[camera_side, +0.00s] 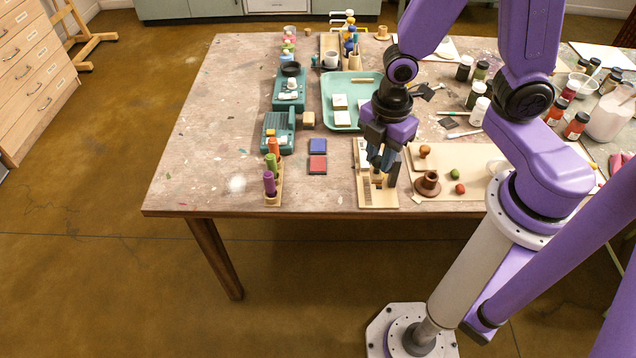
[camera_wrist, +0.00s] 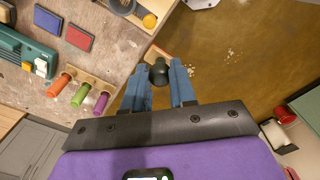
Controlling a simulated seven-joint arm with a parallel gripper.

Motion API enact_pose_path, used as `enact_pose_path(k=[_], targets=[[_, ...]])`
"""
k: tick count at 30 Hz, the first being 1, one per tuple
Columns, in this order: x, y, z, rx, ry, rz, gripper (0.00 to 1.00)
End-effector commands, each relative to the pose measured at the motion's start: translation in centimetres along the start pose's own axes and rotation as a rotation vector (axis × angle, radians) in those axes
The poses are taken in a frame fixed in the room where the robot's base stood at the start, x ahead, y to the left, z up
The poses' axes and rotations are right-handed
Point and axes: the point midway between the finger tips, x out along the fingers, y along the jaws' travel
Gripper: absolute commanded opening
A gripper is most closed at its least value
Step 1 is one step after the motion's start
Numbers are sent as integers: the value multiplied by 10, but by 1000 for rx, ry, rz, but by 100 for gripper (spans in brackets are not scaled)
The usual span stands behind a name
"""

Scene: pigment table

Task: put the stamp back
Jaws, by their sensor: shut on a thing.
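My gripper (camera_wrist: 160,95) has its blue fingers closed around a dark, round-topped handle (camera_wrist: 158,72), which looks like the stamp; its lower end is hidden. In the side view my gripper (camera_side: 382,162) is low over a pale wooden board (camera_side: 378,200) near the table's front edge. I cannot tell whether the stamp touches the board. A wooden rack (camera_side: 279,190) stands to the left, holding upright orange (camera_side: 273,146), green (camera_side: 271,162) and purple (camera_side: 269,182) handles. The rack also shows in the wrist view (camera_wrist: 92,78).
Blue (camera_side: 318,146) and red (camera_side: 317,165) pads lie between rack and board. A green tray (camera_side: 327,90) with pale blocks is behind. Brown knobbed items (camera_side: 428,183) stand close on the right. Bare tabletop (camera_side: 210,150) lies left of the rack.

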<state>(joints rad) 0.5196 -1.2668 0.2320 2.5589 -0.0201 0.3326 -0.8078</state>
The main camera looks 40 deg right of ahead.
Motion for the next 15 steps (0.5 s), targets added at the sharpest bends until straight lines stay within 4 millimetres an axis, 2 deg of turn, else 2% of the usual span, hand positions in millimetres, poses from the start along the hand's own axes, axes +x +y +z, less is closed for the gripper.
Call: enact_pose_path(k=[10, 15], targets=[[11, 22, -6, 3, -2, -2, 6], [25, 50, -14, 4, -1, -2, 6]])
